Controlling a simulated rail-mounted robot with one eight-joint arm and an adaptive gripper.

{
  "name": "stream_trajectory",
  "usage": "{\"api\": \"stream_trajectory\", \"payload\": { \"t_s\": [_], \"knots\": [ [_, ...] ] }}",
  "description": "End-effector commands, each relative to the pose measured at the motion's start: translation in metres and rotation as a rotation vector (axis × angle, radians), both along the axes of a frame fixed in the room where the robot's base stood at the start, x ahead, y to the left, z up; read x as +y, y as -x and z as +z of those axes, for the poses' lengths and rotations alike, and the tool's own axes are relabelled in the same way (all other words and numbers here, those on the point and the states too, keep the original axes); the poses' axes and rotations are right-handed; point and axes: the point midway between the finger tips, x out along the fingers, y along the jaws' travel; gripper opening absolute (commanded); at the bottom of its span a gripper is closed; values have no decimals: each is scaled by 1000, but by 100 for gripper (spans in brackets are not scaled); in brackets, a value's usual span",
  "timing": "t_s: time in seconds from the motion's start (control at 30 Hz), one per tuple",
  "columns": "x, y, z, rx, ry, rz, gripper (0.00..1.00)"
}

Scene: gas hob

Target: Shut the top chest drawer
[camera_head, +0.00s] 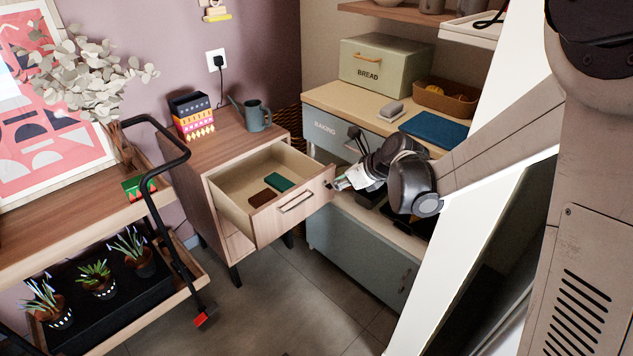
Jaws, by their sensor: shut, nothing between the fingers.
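The wooden chest (192,160) stands left of centre, and its top drawer (252,229) is pulled well out. Inside the drawer lie a dark brown item (262,197) and a green item (280,183). My gripper (338,184) is shut and empty, close to the right end of the drawer front. I cannot tell whether its tips touch the front. My arm comes in from the right.
A watering can (257,117) and patterned boxes (193,117) stand on the chest. A trolley with a black rail (158,195) is close on the left. A cabinet with a bread bin (386,70) stands behind my gripper. The floor (290,290) before the drawer is clear.

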Motion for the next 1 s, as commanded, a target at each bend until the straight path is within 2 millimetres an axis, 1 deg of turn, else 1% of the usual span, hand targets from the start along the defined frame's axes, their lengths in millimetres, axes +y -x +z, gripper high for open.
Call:
{"api": "stream_trajectory", "payload": {
  "t_s": [0.03, 0.27, 0.37, 0.8, 1.0],
  "knots": [
    [2, -3, -6, 12, -18, -16, 0],
    [8, -11, -18, 32, -44, -40, 0],
    [15, -17, -28, 32, -44, -37, 0],
    [56, -56, -86, 31, -43, -36, 0],
    [74, -75, -83, 29, -42, -37, 0]
  ]
}}
